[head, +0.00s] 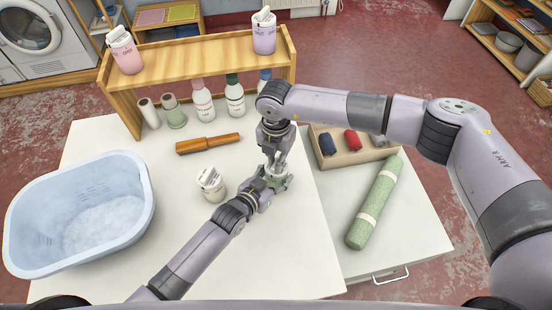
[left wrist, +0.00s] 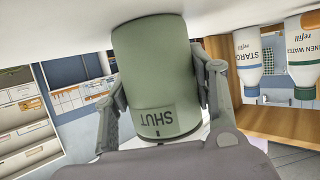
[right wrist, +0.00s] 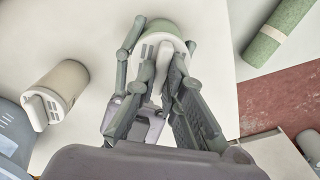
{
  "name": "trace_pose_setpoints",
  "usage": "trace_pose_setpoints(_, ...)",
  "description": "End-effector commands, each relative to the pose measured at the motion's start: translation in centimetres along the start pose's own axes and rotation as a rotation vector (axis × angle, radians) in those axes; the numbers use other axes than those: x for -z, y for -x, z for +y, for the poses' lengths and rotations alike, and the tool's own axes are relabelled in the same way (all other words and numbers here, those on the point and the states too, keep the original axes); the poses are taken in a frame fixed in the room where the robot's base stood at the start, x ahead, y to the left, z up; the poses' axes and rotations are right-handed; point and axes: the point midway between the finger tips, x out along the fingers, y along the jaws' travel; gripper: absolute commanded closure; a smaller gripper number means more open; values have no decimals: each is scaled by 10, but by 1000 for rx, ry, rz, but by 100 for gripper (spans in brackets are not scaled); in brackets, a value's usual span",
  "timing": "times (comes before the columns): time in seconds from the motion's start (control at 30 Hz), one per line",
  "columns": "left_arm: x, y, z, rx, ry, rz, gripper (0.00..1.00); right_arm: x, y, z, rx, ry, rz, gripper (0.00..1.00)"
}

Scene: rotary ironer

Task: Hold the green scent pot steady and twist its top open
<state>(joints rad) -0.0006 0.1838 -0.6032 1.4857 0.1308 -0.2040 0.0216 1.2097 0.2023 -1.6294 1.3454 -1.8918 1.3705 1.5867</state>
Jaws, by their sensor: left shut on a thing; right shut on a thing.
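The green scent pot (left wrist: 152,65) fills the middle of the left wrist view, upside down there, with the word SHUT printed on it. My left gripper (head: 272,183) is shut around its body from the side. My right gripper (head: 277,165) comes down from above. In the right wrist view its fingers (right wrist: 160,75) are closed on the pot's pale slotted top (right wrist: 152,42), which has a raised white ridge. A piece of the green body shows beyond the top. In the head view the grippers hide most of the pot. The pot is on or just above the table; I cannot tell which.
A cream pot with a white slotted top (head: 212,185) stands close, left of the grippers. A blue basin (head: 80,215) is at left, a wooden-handled tool (head: 208,144) behind. A spool tray (head: 350,156) and green roll (head: 374,202) lie right. A wooden shelf (head: 190,68) with bottles is at the back.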

Motion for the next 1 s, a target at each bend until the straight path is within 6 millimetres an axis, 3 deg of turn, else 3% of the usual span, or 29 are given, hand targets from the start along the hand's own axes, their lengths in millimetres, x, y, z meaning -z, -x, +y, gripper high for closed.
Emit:
trace_pose_setpoints(0.37,-1,0,0,0,0,-1,82,0,0,0,0,142,-1,100)
trace_pose_setpoints(1.0,-1,0,0,0,1,-2,82,-2,1,-2,0,732,-2,100)
